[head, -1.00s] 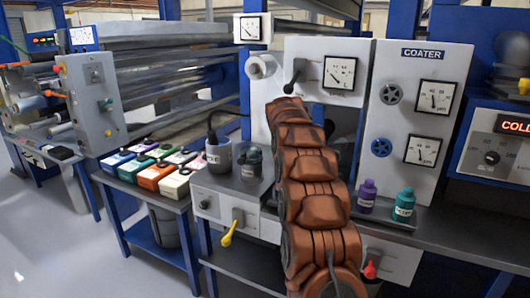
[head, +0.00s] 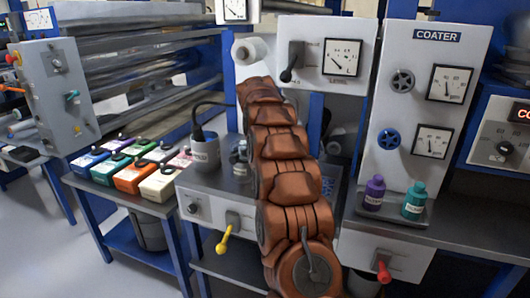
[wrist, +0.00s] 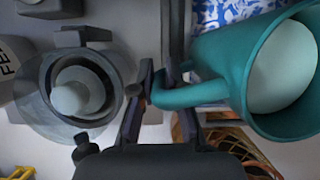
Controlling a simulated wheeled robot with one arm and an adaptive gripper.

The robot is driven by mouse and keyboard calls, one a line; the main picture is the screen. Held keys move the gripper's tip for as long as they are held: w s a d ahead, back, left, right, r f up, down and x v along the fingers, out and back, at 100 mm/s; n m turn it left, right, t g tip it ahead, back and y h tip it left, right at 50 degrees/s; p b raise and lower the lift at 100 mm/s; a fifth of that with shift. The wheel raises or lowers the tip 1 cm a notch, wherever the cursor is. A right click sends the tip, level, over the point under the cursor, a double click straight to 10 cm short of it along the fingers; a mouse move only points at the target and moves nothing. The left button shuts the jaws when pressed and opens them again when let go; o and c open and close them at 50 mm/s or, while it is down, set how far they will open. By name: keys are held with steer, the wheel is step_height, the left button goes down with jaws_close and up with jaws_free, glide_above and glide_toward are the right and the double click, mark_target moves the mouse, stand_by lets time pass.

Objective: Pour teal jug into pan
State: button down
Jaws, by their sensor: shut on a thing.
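The teal jug (wrist: 215,62) is at the right in the wrist view, with its open mouth showing a pale grey surface inside. My gripper (wrist: 157,88) is shut on the jug's handle. In the head view my brown arm hides the gripper and the jug. I cannot make out the pan for certain in either view. A blue-and-white patterned surface (wrist: 222,12) shows behind the jug in the wrist view; a small patch of the same pattern shows beside the arm in the head view (head: 327,187).
A round grey see-through vessel (wrist: 45,100) with a pale knob is left of the gripper. In the head view, a grey pot (head: 205,152) stands left of the arm. Purple (head: 374,193) and teal (head: 414,201) bottles stand right of it. Yellow (head: 223,241) and red (head: 383,271) levers stick out in front.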

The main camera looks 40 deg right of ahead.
steer(key=shift+r, duration=0.3)
step_height(320, 180, up, 10)
steer(key=m+t+y, duration=0.1)
steer(key=t+y, duration=0.4)
steer(key=shift+w+a+m, duration=0.3)
steer(key=shift+w+a, duration=0.1)
stand_by(1.9)
steer(key=shift+s+r+t+y, duration=0.35)
steer(key=shift+r+t+y, duration=0.15)
steer(key=shift+r, duration=0.05)
stand_by(1.8)
steer(key=shift+s+d+r+m+t+y, duration=0.15)
steer(key=shift+r+m+t+y, duration=0.15)
steer(key=shift+r+y, duration=0.15)
stand_by(1.6)
